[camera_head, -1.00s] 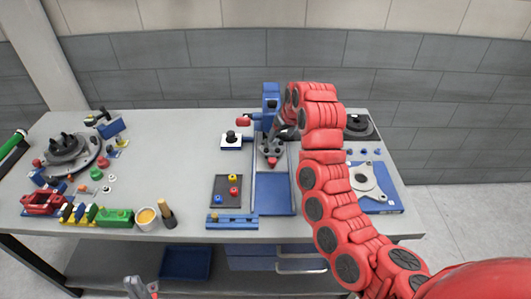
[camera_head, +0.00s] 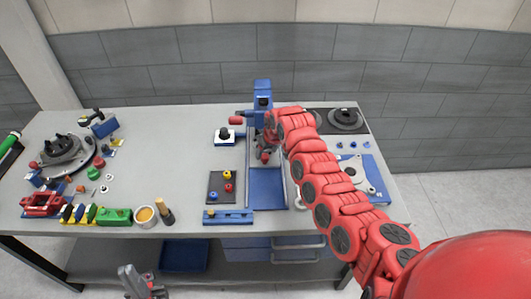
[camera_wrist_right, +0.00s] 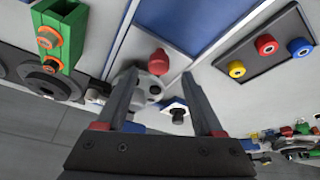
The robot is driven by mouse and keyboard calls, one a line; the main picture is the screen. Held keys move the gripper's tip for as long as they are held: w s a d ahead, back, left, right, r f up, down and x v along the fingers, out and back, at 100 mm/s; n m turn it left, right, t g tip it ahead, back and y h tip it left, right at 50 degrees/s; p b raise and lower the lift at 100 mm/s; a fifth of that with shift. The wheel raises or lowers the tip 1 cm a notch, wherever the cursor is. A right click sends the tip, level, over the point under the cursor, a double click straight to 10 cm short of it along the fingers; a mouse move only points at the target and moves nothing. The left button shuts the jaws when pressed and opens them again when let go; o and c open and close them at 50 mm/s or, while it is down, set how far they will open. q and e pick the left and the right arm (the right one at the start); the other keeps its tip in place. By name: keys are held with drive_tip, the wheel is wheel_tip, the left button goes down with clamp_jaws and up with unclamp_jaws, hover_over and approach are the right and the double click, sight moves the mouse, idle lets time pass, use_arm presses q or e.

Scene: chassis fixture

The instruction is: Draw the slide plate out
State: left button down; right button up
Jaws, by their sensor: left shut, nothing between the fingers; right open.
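The slide plate (camera_wrist_right: 143,47) is a pale grey plate with a red knob (camera_wrist_right: 158,62), lying between the rails of a blue-floored channel (camera_head: 267,190). In the head view the red knob (camera_head: 265,157) shows just below my right gripper (camera_head: 267,143), and my arm hides much of the plate. In the right wrist view my right gripper (camera_wrist_right: 165,100) is open, with the knob beyond its fingertips and nothing held. My left gripper (camera_head: 138,281) is shut and empty, low in front of the table.
A blue post (camera_head: 263,95) stands behind the channel. A dark tray with coloured knobs (camera_head: 222,186) and a blue bar (camera_head: 228,217) lie to its left. A blue plate with a grey flange (camera_head: 362,178) lies right. The channel's front is clear.

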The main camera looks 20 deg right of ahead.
sight(266, 156)
drive_tip(key=shift+x, duration=2.05)
drive_tip(key=shift+d, duration=0.1)
clamp_jaws()
